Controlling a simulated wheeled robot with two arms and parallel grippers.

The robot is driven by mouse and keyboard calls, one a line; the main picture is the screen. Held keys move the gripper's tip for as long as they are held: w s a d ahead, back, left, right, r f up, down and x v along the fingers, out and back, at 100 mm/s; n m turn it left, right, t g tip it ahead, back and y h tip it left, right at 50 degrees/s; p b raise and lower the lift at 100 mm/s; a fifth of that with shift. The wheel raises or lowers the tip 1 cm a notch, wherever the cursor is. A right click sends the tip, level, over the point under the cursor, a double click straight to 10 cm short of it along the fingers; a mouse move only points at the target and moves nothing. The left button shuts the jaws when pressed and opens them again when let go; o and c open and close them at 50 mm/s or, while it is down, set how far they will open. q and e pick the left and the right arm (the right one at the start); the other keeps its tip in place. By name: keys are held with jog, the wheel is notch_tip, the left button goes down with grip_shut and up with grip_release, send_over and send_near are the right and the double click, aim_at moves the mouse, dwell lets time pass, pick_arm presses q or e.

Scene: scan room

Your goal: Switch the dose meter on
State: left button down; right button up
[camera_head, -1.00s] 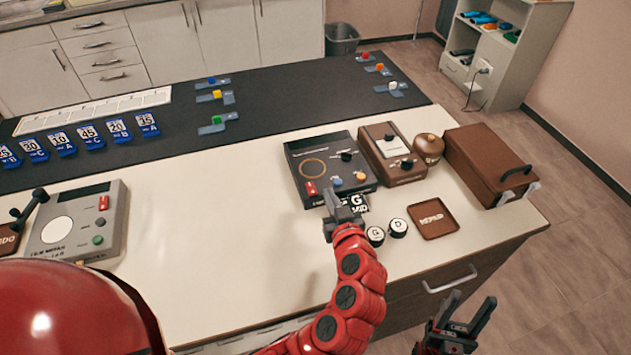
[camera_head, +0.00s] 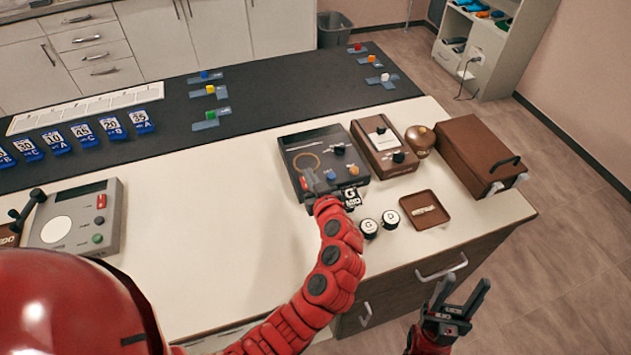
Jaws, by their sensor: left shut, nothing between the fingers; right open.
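No label reading dose meter can be made out. My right gripper (camera_head: 457,300) is open and empty, in front of the counter's drawers at the lower right.
Two round black-rimmed pieces (camera_head: 380,223), a brown tray (camera_head: 425,209), a brown round pot (camera_head: 419,140) and a brown case (camera_head: 480,157) stand nearby. A grey device (camera_head: 77,222) with a red switch sits at left. The counter's middle is clear.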

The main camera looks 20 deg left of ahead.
pick_arm(q)
jog(key=p+x, duration=0.1)
jog(key=x, duration=0.2)
jog(key=shift+f, duration=0.25)
notch_tip(320, 180, down, 2)
jog(key=shift+s+f+p, duration=0.1)
jog(key=shift+f+p, duration=0.15)
jog(key=shift+p, duration=0.05)
jog(key=shift+f, duration=0.5)
jog(key=shift+f, duration=0.1)
jog(key=shift+f+g, duration=0.2)
jog(key=shift+g, duration=0.1)
jog(key=shift+a, duration=0.1)
